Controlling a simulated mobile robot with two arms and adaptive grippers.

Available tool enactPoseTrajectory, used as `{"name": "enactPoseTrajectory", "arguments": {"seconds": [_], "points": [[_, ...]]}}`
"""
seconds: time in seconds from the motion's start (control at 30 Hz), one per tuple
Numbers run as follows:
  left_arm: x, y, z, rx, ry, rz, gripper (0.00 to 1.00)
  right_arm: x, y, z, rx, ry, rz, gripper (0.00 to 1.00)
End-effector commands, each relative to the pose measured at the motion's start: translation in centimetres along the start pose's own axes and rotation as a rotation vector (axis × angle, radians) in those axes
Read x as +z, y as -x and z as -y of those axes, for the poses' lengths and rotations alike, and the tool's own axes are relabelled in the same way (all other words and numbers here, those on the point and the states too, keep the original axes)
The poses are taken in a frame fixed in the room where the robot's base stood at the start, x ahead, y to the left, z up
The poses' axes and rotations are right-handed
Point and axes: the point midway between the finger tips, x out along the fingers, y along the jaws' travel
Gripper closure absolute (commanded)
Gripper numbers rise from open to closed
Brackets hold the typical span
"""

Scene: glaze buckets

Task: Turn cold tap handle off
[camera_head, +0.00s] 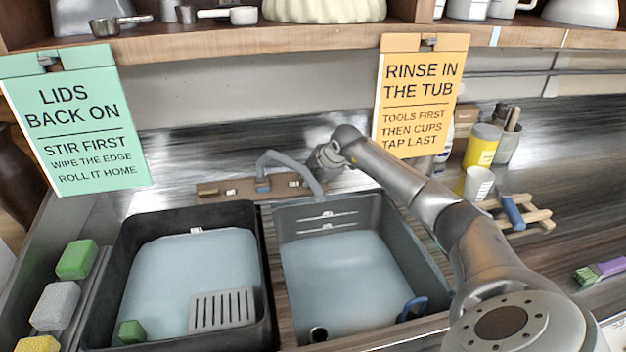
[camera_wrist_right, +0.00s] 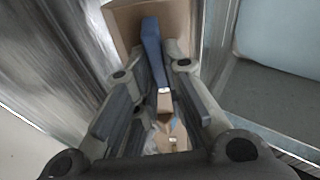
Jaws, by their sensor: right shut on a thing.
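The tap has a brown base (camera_head: 238,188) behind the two tubs and a grey curved spout (camera_head: 291,162) reaching over the right tub. My right gripper (camera_head: 322,158) is at the right end of the tap, and its arm hides most of that end. In the right wrist view a blue handle (camera_wrist_right: 152,45), the cold tap handle, lies between the fingers of my right gripper (camera_wrist_right: 155,75), which is shut on it. A brown block (camera_wrist_right: 122,22) shows behind the handle. I see no water stream clearly. My left gripper is not in view.
A black tub (camera_head: 122,265) holds pale water, a grey grate (camera_head: 222,309) and a green sponge (camera_head: 131,331). The grey right tub (camera_head: 418,262) holds water and a blue item (camera_head: 413,308). A wooden shelf (camera_head: 340,38) with hanging signs runs above. A white cup (camera_head: 478,184) stands right.

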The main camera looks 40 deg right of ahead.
Motion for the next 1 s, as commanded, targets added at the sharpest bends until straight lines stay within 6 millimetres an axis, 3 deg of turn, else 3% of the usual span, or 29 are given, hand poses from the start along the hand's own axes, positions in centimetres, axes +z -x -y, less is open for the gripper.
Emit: {"name": "enactPoseTrajectory", "arguments": {"seconds": [0.73, 0.77, 0.8, 0.9, 1.0], "points": [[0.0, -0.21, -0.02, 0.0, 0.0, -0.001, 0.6, 0.12, 0.05, -0.15, 0.02, -0.086, 0.002, 1.0], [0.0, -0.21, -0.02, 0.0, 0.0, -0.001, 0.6, 0.12, 0.05, -0.15, 0.019, -0.086, 0.002, 0.84], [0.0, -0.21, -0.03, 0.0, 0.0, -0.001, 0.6, 0.12, 0.05, -0.14, 0.019, -0.086, 0.002, 0.79], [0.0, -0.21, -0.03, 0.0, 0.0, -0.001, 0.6, 0.1, 0.04, -0.13, 0.019, -0.085, 0.001, 0.67], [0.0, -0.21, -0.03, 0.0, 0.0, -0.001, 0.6, 0.08, 0.02, -0.11, 0.019, -0.084, 0.001, 0.67]]}}
